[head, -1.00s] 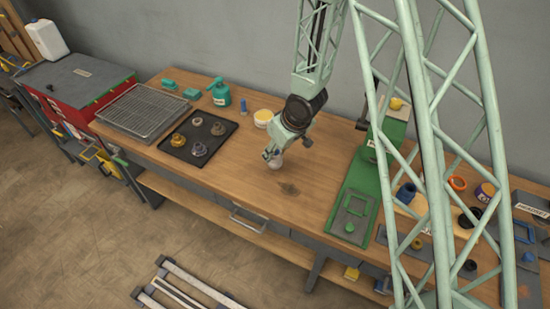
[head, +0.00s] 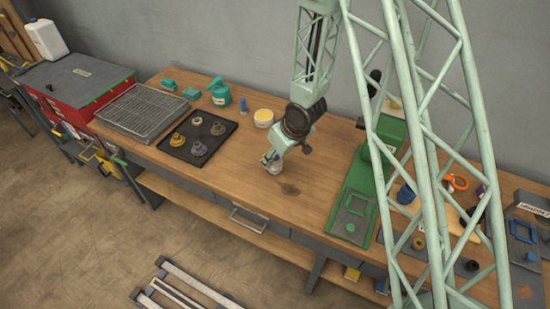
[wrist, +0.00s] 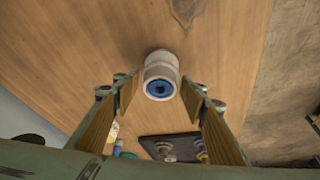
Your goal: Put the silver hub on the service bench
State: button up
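The silver hub (wrist: 161,74), a pale metal cylinder with a blue-ringed bore, is on the wooden service bench (wrist: 90,45) just beyond my fingertips. In the head view the hub (head: 274,169) is small and partly covered by my gripper (head: 268,160). In the wrist view my gripper (wrist: 162,98) is open, with a finger on each side of the hub and a visible gap to each. The service bench also shows in the head view (head: 215,178).
A black tray (head: 172,151) with several hubs lies left of my gripper. A wire rack (head: 143,110), a teal can (head: 220,93) and a yellow-topped tub (head: 264,118) stand around it. A green press (head: 352,205) stands to the right. Bench in front of my gripper is clear.

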jog(key=shift+o, duration=1.1)
jog(key=shift+r, duration=0.2)
jog(key=p+v, duration=0.3)
jog(key=v, duration=0.9)
dwell(0.3)
